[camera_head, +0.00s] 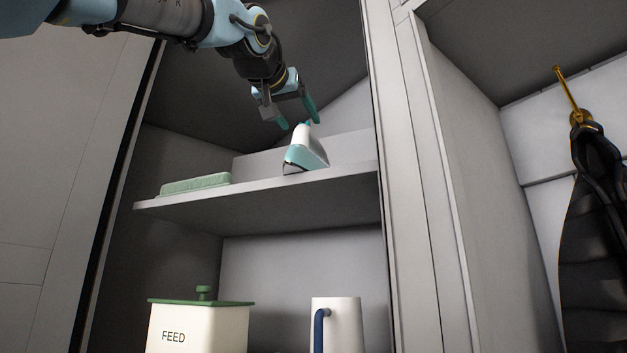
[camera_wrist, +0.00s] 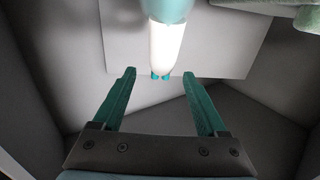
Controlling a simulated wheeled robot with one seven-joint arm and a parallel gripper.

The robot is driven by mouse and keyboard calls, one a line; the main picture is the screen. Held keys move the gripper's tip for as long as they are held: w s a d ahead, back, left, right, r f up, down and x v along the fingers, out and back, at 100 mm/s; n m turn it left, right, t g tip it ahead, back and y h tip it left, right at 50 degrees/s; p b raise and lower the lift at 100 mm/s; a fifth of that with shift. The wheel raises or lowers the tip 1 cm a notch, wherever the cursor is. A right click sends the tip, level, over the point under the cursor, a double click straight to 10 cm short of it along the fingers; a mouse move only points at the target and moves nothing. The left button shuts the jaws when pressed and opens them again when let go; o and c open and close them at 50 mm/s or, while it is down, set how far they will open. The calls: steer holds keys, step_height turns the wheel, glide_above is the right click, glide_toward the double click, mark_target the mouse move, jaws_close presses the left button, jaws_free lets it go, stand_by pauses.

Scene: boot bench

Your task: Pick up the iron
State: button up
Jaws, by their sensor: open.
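The iron (camera_head: 305,152), white with a teal lower part, stands on the upper shelf (camera_head: 270,196) of the cupboard, near the shelf's right side. My gripper (camera_head: 299,124) is just above the iron in the head view, with its teal fingers apart and nothing between them. In the wrist view the open fingers (camera_wrist: 160,74) point towards the iron's white body (camera_wrist: 165,45), which lies beyond the fingertips at the top middle. Small teal parts show at the near end of the white body. The iron's teal end is cut off by the top edge there.
A green, flat, brush-like block (camera_head: 195,184) lies on the shelf left of the iron. Below stand a cream FEED bin (camera_head: 200,328) with a green lid and a white jug (camera_head: 337,325) with a blue handle. The cupboard's right side post (camera_head: 390,150) is close by. A dark jacket (camera_head: 590,230) hangs at right.

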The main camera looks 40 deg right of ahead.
mark_target(310, 144)
steer(key=p+x, duration=0.1)
steer(key=x, duration=0.2)
steer(key=shift+w+d, duration=0.25)
steer(key=shift+d, duration=0.05)
steer(key=p+x, duration=0.3)
steer(key=x, duration=0.1)
steer(key=shift+r, duration=0.15)
steer(key=shift+w+d+p, duration=0.3)
steer(key=shift+d+p, duration=0.05)
steer(key=shift+d, duration=0.1)
jaws_close()
stand_by(0.5)
steer(key=shift+a, duration=0.1)
